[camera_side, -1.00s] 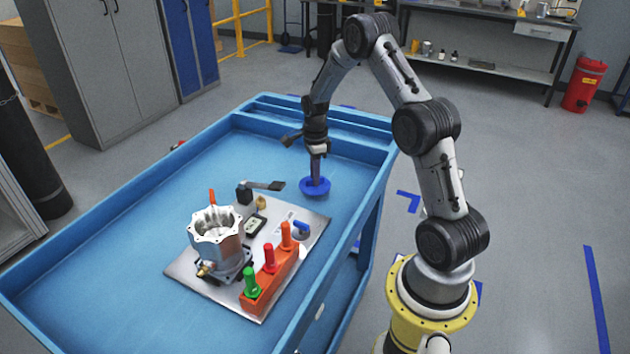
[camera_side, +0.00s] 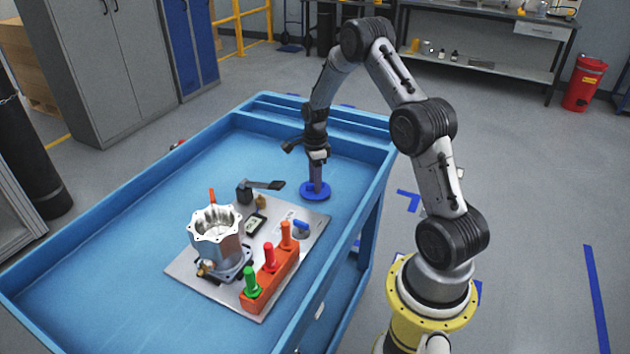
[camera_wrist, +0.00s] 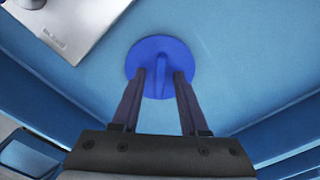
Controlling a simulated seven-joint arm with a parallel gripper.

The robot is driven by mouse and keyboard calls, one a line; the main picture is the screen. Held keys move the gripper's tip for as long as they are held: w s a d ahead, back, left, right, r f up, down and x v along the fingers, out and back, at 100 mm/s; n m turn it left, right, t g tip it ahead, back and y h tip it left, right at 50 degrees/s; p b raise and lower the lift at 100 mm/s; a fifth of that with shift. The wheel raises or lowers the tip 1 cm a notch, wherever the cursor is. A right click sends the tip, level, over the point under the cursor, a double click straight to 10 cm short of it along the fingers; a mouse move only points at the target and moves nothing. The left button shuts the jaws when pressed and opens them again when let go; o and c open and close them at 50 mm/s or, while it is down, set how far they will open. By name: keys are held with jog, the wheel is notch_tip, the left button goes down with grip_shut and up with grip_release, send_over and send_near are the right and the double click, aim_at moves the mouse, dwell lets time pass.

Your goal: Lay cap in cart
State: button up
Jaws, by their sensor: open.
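The cap is a round blue disc with a raised grip bar. It shows in the side view (camera_side: 304,193) and in the wrist view (camera_wrist: 148,50), lying on the floor of the blue cart (camera_side: 110,235), beyond the far corner of the metal plate. My gripper (camera_side: 315,184) points straight down over the cap. In the wrist view my gripper (camera_wrist: 160,75) is open, with one finger on each side of the cap's grip bar. I cannot tell whether the fingers touch the cap.
The cart floor on the left is clear.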

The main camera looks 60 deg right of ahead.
notch_tip(320, 180, up, 12)
jog(key=s+a+r+n+t, duration=0.1)
jog(key=s+a+r+n, duration=0.1)
jog(key=a+r+n, duration=0.65)
jog(key=s+a+r+n+t, duration=0.2)
jog(key=s+a+r+n, duration=0.1)
jog(key=s+a+n, duration=0.6)
jog(key=s+a+r+n+t, duration=0.2)
jog(key=s+a+r+n, duration=0.1)
jog(key=s+a+n, duration=0.6)
jog(key=shift+s+r+t, duration=0.3)
jog(key=shift+s+r, duration=0.1)
jog(key=shift+s, duration=0.4)
jog(key=shift+n, duration=0.25)
